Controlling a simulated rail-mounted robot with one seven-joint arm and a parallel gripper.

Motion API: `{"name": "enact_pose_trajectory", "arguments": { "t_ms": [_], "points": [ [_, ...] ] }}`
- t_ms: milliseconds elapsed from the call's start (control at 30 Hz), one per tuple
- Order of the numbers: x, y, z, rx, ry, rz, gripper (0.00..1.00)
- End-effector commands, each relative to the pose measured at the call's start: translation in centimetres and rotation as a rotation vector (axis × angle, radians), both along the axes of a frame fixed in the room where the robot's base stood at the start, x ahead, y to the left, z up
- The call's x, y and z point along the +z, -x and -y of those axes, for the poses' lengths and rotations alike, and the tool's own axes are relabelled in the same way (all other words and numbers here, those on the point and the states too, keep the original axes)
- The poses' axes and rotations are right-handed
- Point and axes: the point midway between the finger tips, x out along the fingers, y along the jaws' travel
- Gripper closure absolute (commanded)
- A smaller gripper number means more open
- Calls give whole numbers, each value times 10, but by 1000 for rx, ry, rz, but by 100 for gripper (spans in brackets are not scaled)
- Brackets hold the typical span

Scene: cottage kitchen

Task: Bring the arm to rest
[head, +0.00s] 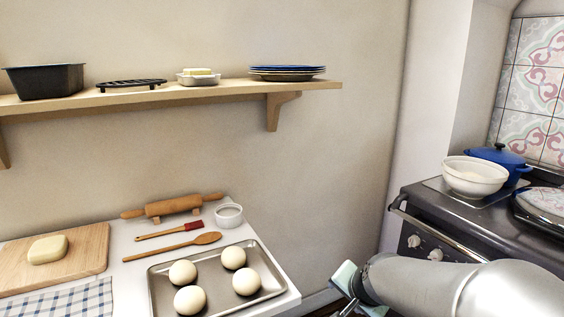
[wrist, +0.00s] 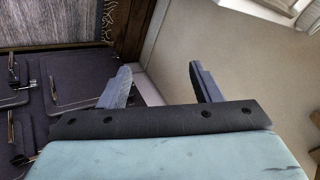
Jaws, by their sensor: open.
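My gripper (wrist: 160,88) shows in the wrist view with its two dark fingers spread apart and nothing between them. In the head view my arm reaches in from the lower right, and my gripper (head: 347,300) hangs low in the gap between the white counter and the stove. Its fingertips are partly cut off by the bottom edge there. It touches nothing that I can see.
A baking tray (head: 213,279) with several dough balls lies on the counter's right end. The stove (head: 437,222) stands at right with a white bowl (head: 475,177) and a blue pot (head: 500,156). A wooden shelf (head: 215,91) runs above. The wall between is bare.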

Motion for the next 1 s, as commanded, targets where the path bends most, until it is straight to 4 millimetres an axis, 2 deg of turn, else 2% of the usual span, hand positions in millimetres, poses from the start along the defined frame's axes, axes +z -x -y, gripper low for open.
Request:
{"name": "enact_pose_trajectory", "arguments": {
  "t_ms": [33,100,200,333,433,567,833,900,1000],
  "points": [
    [36,35,-10,132,61,-85,42],
    [48,81,-15,306,144,-208,42],
    [61,137,-14,507,237,-356,42],
    [71,184,-7,669,309,-484,42],
    [75,200,-3,724,333,-531,42],
    [94,204,0,733,342,-541,42],
    [175,204,7,697,350,-512,42],
    [182,204,8,691,351,-507,42],
    [179,204,9,688,352,-505,42]
  ]
}}
